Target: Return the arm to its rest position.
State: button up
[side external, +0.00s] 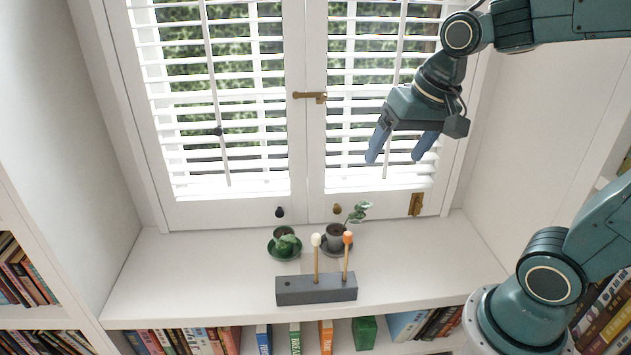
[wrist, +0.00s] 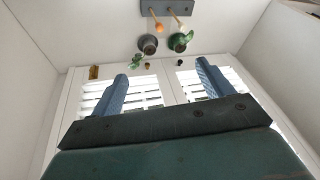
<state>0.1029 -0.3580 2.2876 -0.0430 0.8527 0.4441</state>
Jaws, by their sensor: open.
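My gripper (side external: 402,158) hangs in the air in front of the right shutter, well above the white sill. Its two blue fingers are spread apart with nothing between them. In the wrist view my gripper (wrist: 160,92) also shows open and empty. My arm reaches in from the right side of the side view. No object touches the gripper.
A grey block (side external: 316,289) on the sill (side external: 200,270) holds two upright pegs, one with a cream tip (side external: 316,240), one orange (side external: 347,238). Two potted plants (side external: 284,243) (side external: 337,238) stand behind it. The shuttered window (side external: 307,110) is behind my gripper. Books (side external: 185,341) fill shelves below.

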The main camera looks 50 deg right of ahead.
jog(key=s+a+n+t, duration=0.1)
jog(key=s+a+n, duration=0.1)
jog(key=s+n, duration=0.3)
jog(key=s, duration=0.3)
jog(key=shift+s+r, duration=0.15)
jog(key=shift+s+n, duration=0.4)
jog(key=shift+s, duration=0.15)
jog(key=shift+w, duration=0.15)
jog(key=w+d+f+n+g, duration=0.1)
jog(key=w+d+f+n, duration=0.15)
jog(key=w, duration=0.35)
jog(key=w+d+f+n+g, duration=0.1)
jog(key=w+n, duration=0.3)
jog(key=w, duration=0.3)
jog(key=w+d+f+n+g, duration=0.1)
jog(key=w+d+n, duration=0.15)
jog(key=w, duration=0.35)
jog(key=shift+w+d+f+n+g+y, duration=0.45)
jog(key=shift+w+d+f+n, duration=1.2)
jog(key=shift+f, duration=2.05)
jog(key=shift+w+d+f+n+g+y, duration=0.45)
jog(key=shift+w+d+f+n, duration=1.15)
jog(key=shift+f, duration=2.05)
jog(key=shift+w+d+f+n+g+y, duration=0.2)
jog(key=shift+w+d+f+n+y, duration=0.95)
jog(key=shift+f, duration=2.55)
